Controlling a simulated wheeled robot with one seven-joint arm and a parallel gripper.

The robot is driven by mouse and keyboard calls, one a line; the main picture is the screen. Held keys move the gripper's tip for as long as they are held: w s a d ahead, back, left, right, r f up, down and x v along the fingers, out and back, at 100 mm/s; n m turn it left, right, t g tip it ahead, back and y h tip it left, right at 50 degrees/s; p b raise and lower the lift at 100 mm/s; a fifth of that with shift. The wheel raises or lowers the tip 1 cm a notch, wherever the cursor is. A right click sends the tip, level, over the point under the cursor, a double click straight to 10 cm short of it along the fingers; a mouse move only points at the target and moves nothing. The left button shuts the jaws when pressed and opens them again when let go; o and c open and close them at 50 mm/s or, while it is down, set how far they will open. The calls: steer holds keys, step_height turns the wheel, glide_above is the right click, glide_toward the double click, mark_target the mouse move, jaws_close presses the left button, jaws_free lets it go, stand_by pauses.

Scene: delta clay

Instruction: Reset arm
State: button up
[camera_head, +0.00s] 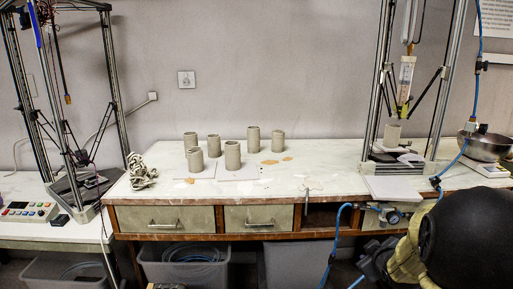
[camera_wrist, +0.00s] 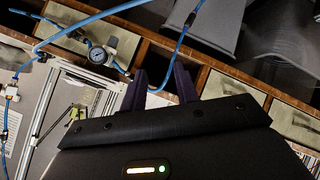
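My gripper (camera_wrist: 159,84) shows in the wrist view as two dark purple fingers beyond a black housing. The fingers stand apart with a gap between them, and nothing is visible in the gap. The fingers point toward the wooden drawer front and the pressure gauge (camera_wrist: 97,54) with its blue hoses. In the head view I cannot make out the gripper's fingers. A large black rounded shape at the lower right of that view hides part of the bench there.
Delta printer frames stand at left and right. Blue hoses and a gauge (camera_head: 393,217) hang by the front edge. Grey bins (camera_head: 186,268) sit below.

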steer(key=s+a+f+m+g+y, duration=0.1)
steer(key=s+a+f+m+g, duration=0.25)
steer(key=s+a, duration=0.5)
steer(key=s+a+f+m+g+y, duration=0.1)
steer(key=s+a+f+m+g, duration=0.1)
steer(key=s+a+f+g, duration=0.45)
steer(key=s+r+t+p, duration=0.1)
steer(key=s+r+p, duration=0.2)
steer(key=r+p, duration=2.3)
step_height(320, 180, up, 3)
steer(key=shift+s+a+t, duration=0.15)
steer(key=shift+t, duration=0.25)
steer(key=shift+m, duration=0.25)
